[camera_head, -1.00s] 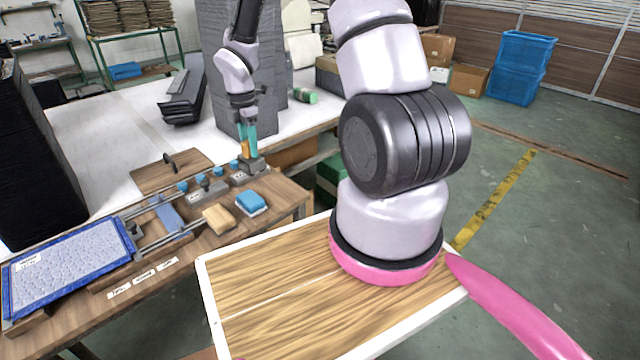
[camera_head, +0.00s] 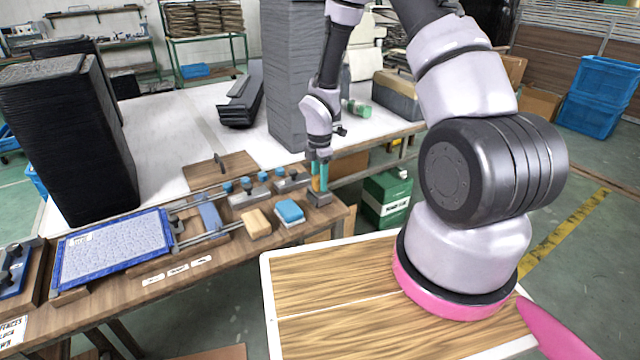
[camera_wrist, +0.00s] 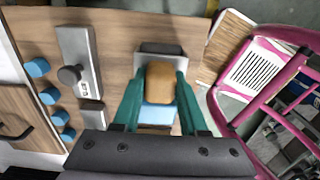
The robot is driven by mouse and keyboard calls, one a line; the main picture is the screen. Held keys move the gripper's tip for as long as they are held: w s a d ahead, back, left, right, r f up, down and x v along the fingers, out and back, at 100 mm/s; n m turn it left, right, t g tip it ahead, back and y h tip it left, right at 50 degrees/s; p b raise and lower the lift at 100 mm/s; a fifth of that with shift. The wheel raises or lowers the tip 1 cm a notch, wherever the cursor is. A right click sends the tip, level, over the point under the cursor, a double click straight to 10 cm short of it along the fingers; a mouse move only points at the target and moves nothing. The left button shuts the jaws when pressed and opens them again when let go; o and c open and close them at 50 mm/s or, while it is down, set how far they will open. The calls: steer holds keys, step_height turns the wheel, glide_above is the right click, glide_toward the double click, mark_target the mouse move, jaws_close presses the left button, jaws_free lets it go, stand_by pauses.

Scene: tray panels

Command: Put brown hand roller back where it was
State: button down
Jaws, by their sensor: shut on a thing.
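The brown hand roller (camera_wrist: 160,82) is between the teal fingers of my gripper (camera_wrist: 158,92) in the wrist view, and the gripper is shut on its brown top. A grey block-like part (camera_wrist: 160,48) and a pale blue part (camera_wrist: 157,114) show at either end of it. In the head view my gripper (camera_head: 320,178) is upright over the bench's right end, with a grey base (camera_head: 322,198) just below the fingers. I cannot tell whether that base touches the bench.
On the wooden bench (camera_head: 215,283) are a blue block (camera_head: 289,211), a tan block (camera_head: 257,223), grey blocks (camera_head: 248,197) with blue knobs behind, and a blue-framed panel (camera_head: 112,247). A tall grey stack (camera_head: 293,75) stands behind my gripper.

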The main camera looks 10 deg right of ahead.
steer(key=shift+f, duration=0.5)
steer(key=shift+f, duration=0.3)
steer(key=shift+s+f, duration=0.1)
steer(key=shift+f, duration=0.25)
